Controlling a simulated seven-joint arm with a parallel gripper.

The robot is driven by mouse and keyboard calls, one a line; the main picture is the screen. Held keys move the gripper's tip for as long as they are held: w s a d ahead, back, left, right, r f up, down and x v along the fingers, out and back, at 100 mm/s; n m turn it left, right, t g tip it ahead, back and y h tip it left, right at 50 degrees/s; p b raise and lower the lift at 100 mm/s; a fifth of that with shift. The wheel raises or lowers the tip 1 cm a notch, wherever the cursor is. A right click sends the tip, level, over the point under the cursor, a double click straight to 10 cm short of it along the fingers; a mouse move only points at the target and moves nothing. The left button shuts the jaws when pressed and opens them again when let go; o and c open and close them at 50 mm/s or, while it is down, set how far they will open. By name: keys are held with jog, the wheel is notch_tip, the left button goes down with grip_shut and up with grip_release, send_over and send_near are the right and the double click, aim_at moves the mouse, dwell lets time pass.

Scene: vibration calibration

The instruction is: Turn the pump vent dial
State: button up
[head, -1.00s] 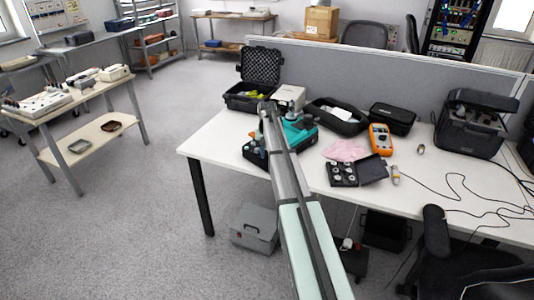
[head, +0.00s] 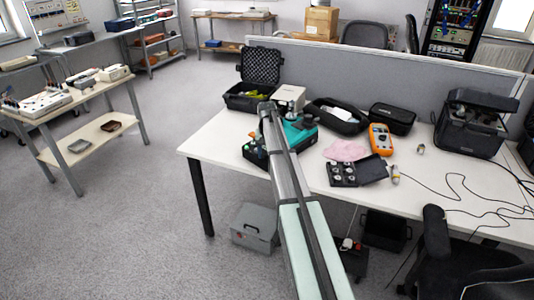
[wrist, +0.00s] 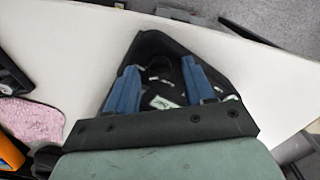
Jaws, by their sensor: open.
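A teal and black device (head: 299,131) stands near the left end of the white desk, partly hidden behind my arm. A low black part with small fittings (head: 255,152) is at its front left. In the wrist view, a dark unit with small parts and a pale label (wrist: 165,102) lies beneath and between my fingers. My gripper (wrist: 160,70) has two blue fingers spread apart with nothing held between them. I cannot tell whether they touch the dark unit. I cannot make out the vent dial for sure in either view. The fingers are not clear in the head view.
A pink cloth (head: 345,150), an orange multimeter (head: 380,139) and a black tray of small parts (head: 343,174) lie right of the device. An open black case (head: 247,97) stands behind it. The desk's left front corner (head: 200,150) is clear.

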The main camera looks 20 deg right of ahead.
notch_tip(320, 180, up, 14)
dwell(0.7)
jog(key=shift+f, duration=0.1)
dwell(0.3)
jog(key=s+a+f+n, duration=0.1)
jog(key=s+a+f, duration=0.3)
jog(key=s+f, duration=0.6)
jog(key=s+a+f+n, duration=0.1)
jog(key=s+a+f, duration=0.2)
jog(key=s+f, duration=0.7)
jog(key=s+a+f+n, duration=0.1)
jog(key=s+a+f, duration=0.35)
jog(key=f, duration=1.05)
jog(key=s+a+f+g, duration=0.2)
jog(key=s+f, duration=0.4)
jog(key=s, duration=0.6)
jog(key=s+a+f+n+g, duration=0.1)
jog(key=s+a+f, duration=0.3)
jog(key=s, duration=0.9)
jog(key=s+a+f+g, duration=0.3)
jog(key=s+f, duration=0.5)
jog(key=s, duration=0.5)
jog(key=shift+a+n+g, duration=0.2)
jog(key=shift+n+g, duration=0.1)
jog(key=shift+g, duration=0.1)
